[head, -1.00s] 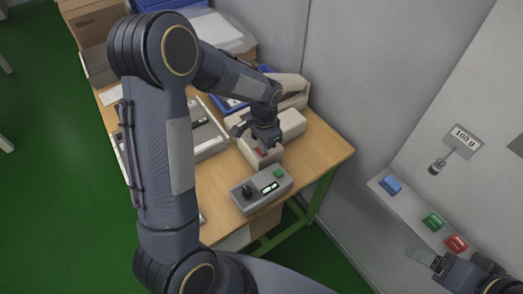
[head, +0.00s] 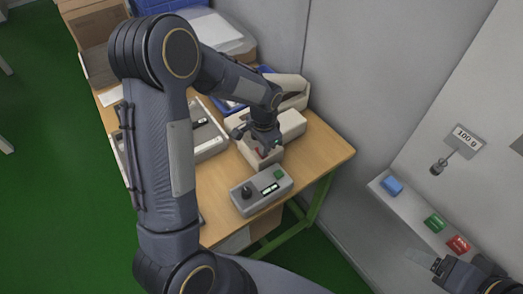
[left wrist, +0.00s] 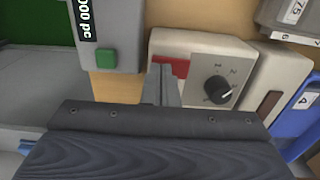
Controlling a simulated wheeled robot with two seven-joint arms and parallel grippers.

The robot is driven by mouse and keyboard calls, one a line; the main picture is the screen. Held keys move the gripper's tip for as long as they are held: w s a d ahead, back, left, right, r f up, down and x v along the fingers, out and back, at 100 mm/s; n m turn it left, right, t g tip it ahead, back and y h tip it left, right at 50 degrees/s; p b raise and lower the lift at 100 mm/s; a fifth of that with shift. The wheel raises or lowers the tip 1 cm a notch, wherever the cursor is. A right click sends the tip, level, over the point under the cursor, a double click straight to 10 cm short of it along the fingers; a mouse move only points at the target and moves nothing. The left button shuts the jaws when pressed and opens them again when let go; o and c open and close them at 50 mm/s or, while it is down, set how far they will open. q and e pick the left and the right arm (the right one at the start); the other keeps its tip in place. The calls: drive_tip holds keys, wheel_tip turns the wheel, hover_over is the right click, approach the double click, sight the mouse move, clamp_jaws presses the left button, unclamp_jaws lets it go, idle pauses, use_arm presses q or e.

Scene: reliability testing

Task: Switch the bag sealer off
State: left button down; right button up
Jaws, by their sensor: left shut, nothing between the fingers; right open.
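The bag sealer (head: 290,122) is a beige unit on the wooden table, partly hidden behind my left gripper. In the left wrist view its front panel (left wrist: 195,45) shows a red switch (left wrist: 180,68) and a black dial (left wrist: 217,88). My left gripper (head: 268,150) is shut and empty. In the left wrist view its fingertips (left wrist: 162,72) overlap the left part of the red switch. I cannot tell whether they touch it. My right gripper (head: 428,262) is open, at the lower right by the wall ledge, and partly out of frame.
A grey counter box (head: 262,190) with a black knob and green button stands in front of the sealer. A grey tray (head: 205,150) lies to the left. A blue bin (left wrist: 300,118) stands right of the sealer.

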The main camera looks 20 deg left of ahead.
use_arm(q)
wheel_tip(320, 180, up, 7)
drive_tip(key=p, duration=0.4)
drive_tip(key=shift+p, duration=0.3)
drive_tip(key=shift+f, duration=0.15)
drive_tip(key=s+a+r+n+t+h, duration=0.15)
drive_tip(key=s+r+n, duration=0.25)
drive_tip(key=s+r, duration=0.65)
drive_tip(key=s+d+r+n+t+h, duration=0.1)
drive_tip(key=s+t, duration=0.1)
drive_tip(key=s, duration=0.4)
drive_tip(key=s+d+r+n+t+h, duration=0.1)
drive_tip(key=s+d+r+n+t, duration=0.1)
drive_tip(key=s, duration=0.4)
drive_tip(key=shift+r+n, duration=0.3)
